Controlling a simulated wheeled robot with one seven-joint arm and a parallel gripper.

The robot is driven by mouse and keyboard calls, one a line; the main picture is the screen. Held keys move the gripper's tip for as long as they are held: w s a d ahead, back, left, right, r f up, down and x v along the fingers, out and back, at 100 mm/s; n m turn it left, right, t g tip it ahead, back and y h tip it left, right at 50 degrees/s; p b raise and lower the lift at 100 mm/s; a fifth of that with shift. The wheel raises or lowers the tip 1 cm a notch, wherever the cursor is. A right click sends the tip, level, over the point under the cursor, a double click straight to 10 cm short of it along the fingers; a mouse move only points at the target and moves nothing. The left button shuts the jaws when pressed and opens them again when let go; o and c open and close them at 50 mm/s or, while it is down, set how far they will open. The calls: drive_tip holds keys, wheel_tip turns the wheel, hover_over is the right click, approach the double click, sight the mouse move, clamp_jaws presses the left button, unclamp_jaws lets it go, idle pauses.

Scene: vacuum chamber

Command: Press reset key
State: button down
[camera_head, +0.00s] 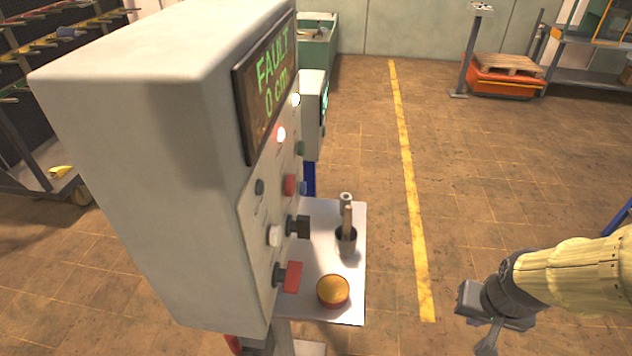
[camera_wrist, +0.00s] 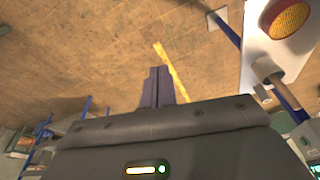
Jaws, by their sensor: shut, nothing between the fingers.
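A pale grey control cabinet (camera_head: 150,130) fills the left of the head view. Its screen (camera_head: 268,88) reads "FAULT 0 cm." in green. The labels are too small to read, so I cannot tell which is the reset key. My gripper (camera_head: 487,340) is shut and empty, well right of the cabinet. Its closed fingers show in the wrist view (camera_wrist: 157,88).
Open floor with a yellow line (camera_head: 405,160) lies between the cabinet and my gripper. A pallet (camera_head: 507,66) stands far back.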

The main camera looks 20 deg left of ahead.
sight(303, 188)
drive_tip(key=w+a+f+n+t+y+p, duration=0.1)
drive_tip(key=w+a+f+y+p, duration=0.15)
drive_tip(key=w+a, duration=0.45)
drive_tip(key=w+a+f+n+t+y+p, duration=0.1)
drive_tip(key=w+a+t+y+p, duration=0.2)
drive_tip(key=w+a, duration=0.4)
drive_tip(key=w+a+r+m+y+p, duration=0.1)
drive_tip(key=w+a+r+y+p, duration=0.1)
drive_tip(key=a, duration=0.4)
drive_tip(key=w+a+r+t+y+p, duration=0.1)
drive_tip(key=w+a+r+y+p, duration=0.1)
drive_tip(key=a, duration=0.5)
wheel_tip(303, 188, up, 3)
drive_tip(key=w+y, duration=0.1)
drive_tip(key=y, duration=0.2)
drive_tip(key=shift+w+a+m+y, duration=0.2)
drive_tip(key=shift+w+m+y, duration=0.15)
drive_tip(key=shift+m, duration=0.05)
drive_tip(key=shift+a+f, duration=0.1)
drive_tip(key=shift+a, duration=0.05)
drive_tip(key=s+a, duration=0.2)
drive_tip(key=a, duration=0.6)
drive_tip(key=shift+a+b, duration=0.15)
drive_tip(key=shift+b, duration=0.3)
